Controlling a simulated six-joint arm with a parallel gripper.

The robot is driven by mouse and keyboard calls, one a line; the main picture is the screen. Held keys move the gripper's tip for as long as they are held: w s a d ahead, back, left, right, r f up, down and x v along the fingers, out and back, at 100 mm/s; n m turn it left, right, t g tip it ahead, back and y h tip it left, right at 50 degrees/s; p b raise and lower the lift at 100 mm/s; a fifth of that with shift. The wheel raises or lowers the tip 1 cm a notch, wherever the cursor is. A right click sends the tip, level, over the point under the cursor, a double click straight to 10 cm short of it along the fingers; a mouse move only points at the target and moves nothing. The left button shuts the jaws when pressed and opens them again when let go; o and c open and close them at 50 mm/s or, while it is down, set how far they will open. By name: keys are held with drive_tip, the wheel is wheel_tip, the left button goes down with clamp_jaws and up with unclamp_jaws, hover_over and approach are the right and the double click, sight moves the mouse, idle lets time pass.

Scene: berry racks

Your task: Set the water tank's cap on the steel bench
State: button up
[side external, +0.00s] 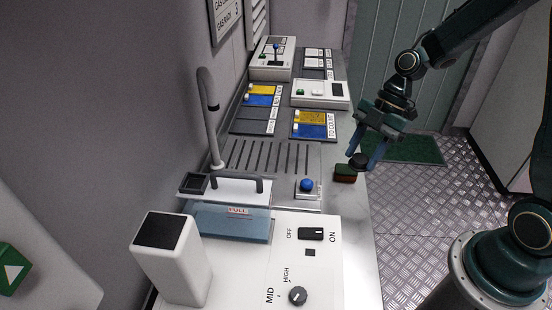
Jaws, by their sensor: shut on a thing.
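My gripper (368,160) points down at the right edge of the steel bench (350,236), its two blue fingers shut on a small black round cap (358,161). The cap is just behind and above a dark block with red and green sides (345,174); I cannot tell whether it touches the bench or the block. The water tank (226,224) is bluish and see-through, marked FULL, with a white top and a dark handle (237,184). A dark square opening or recess (195,184) shows at its left end.
A tall grey tap (211,130) rises behind the tank, beside a slotted drain area (270,157). A blue button (307,185) sits right of the tank. White devices (320,94) and colored label mats (314,125) fill the bench's far part. Bare steel lies along the right front edge.

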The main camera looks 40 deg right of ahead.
wheel_tip(320, 180, down, 10)
drive_tip(key=shift+r, duration=0.15)
idle(0.3)
drive_tip(key=shift+f, duration=1.9)
drive_tip(key=shift+f, duration=0.15)
drive_tip(key=o, duration=1)
drive_tip(key=shift+r, duration=0.2)
drive_tip(key=v, duration=1.2)
